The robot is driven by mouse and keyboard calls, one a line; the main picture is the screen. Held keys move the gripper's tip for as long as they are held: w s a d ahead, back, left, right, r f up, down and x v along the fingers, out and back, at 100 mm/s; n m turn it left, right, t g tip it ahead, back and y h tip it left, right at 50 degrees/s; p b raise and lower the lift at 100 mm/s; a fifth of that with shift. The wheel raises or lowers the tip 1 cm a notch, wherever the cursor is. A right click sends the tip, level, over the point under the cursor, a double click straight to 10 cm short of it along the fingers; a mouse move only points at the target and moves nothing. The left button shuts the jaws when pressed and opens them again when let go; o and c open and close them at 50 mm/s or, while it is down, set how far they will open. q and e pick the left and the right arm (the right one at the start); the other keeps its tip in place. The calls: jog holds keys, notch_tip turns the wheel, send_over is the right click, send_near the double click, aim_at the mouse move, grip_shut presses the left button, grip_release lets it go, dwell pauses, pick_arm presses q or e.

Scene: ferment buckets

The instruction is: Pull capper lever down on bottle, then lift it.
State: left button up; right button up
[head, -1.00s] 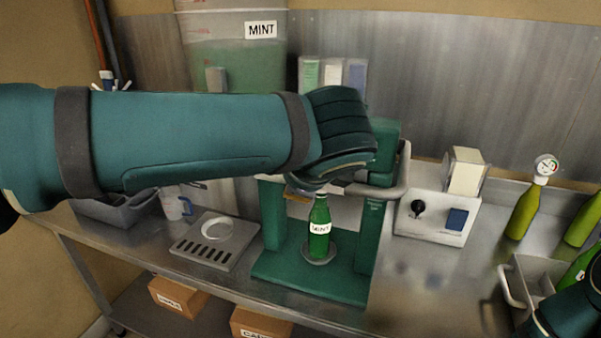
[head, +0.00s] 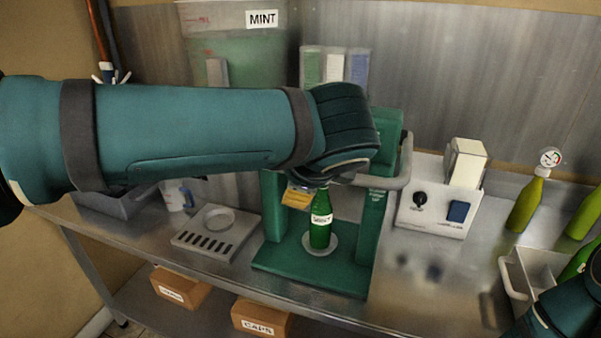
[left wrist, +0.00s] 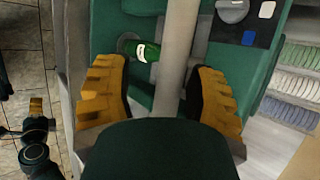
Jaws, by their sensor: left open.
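The green capper (head: 310,268) stands on the steel bench. The green bottle (head: 320,228) with a white label stands upright on its base disc; its top is hidden behind my arm. The grey capper lever (head: 404,165) shows its bent right side in the head view, the rest hidden. My left gripper (head: 298,197) shows only a yellow finger left of the bottle's neck. In the left wrist view my left gripper (left wrist: 160,98) is open, with the grey lever bar (left wrist: 177,55) between its fingers, apparently untouched. The bottle (left wrist: 143,51) shows beyond the left finger.
A white box with a knob (head: 438,208) stands right of the capper, and a drain tray (head: 190,240) left of it. A MINT bucket (head: 233,65) is behind. A grey bin (head: 515,272) and green bottles (head: 528,205) stand at the right.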

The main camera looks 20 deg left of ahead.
pick_arm(q)
jog(key=v, duration=1.1)
jog(key=shift+s+r, duration=0.2)
jog(key=shift+d, duration=0.1)
